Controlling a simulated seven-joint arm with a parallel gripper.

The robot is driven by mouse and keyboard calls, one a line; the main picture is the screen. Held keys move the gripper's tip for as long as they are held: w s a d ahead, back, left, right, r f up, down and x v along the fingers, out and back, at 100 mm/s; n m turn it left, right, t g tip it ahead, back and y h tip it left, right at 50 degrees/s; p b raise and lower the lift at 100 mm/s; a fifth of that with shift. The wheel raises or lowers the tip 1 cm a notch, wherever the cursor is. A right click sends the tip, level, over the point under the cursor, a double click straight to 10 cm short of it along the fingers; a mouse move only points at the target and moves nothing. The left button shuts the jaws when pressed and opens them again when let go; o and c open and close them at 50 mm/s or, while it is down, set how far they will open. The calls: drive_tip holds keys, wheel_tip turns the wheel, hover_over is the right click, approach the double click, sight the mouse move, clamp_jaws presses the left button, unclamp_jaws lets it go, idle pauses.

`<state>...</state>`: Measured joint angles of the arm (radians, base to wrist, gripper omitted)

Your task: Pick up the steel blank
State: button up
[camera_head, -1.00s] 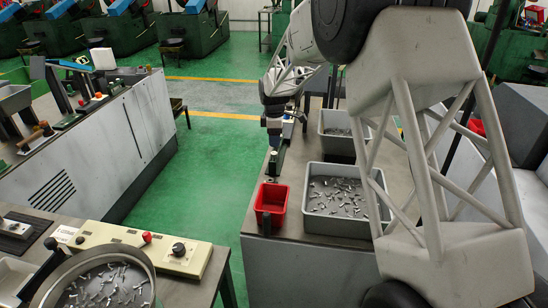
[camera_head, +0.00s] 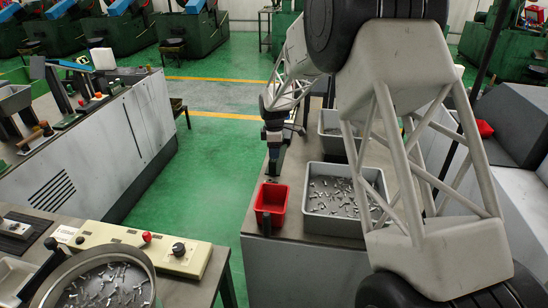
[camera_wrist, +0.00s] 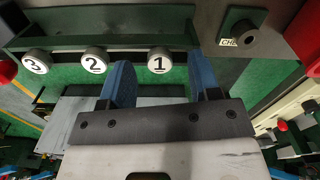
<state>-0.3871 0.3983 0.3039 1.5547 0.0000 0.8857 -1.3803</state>
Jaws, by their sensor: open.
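My gripper (camera_wrist: 161,72) shows two blue fingers in the wrist view, spread apart with nothing held between them. Three round grey pieces with white numbered faces sit in a row on a dark green holder (camera_wrist: 120,42): piece 1 (camera_wrist: 160,60), piece 2 (camera_wrist: 95,60) and piece 3 (camera_wrist: 37,61). Piece 1 appears between the fingers in the picture; I cannot tell its depth from them. No label says which is the steel blank. In the head view my gripper (camera_head: 274,146) points down near the workbench's left edge; its fingertips are too small to make out.
A red bin (camera_head: 270,201) and a grey tray of small metal pieces (camera_head: 318,229) stand on the workbench. Another grey tray (camera_head: 331,124) stands behind. A dark block marked "CH" (camera_wrist: 241,30) with a round knob is right of piece 1. Green floor lies left of the bench.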

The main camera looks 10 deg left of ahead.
drive_tip(key=shift+f, duration=0.3)
drive_tip(key=shift+c, duration=0.2)
drive_tip(key=c, duration=0.9)
drive_tip(key=shift+r, duration=0.2)
wheel_tip(320, 180, up, 10)
drive_tip(key=shift+f, duration=0.15)
drive_tip(key=shift+s, duration=0.1)
idle(0.6)
drive_tip(key=s, duration=0.3)
drive_tip(key=s+f, duration=0.1)
drive_tip(key=s, duration=0.3)
drive_tip(key=s+f, duration=0.1)
drive_tip(key=s, duration=0.2)
drive_tip(key=shift+s+d, duration=0.25)
drive_tip(key=shift+s, duration=0.1)
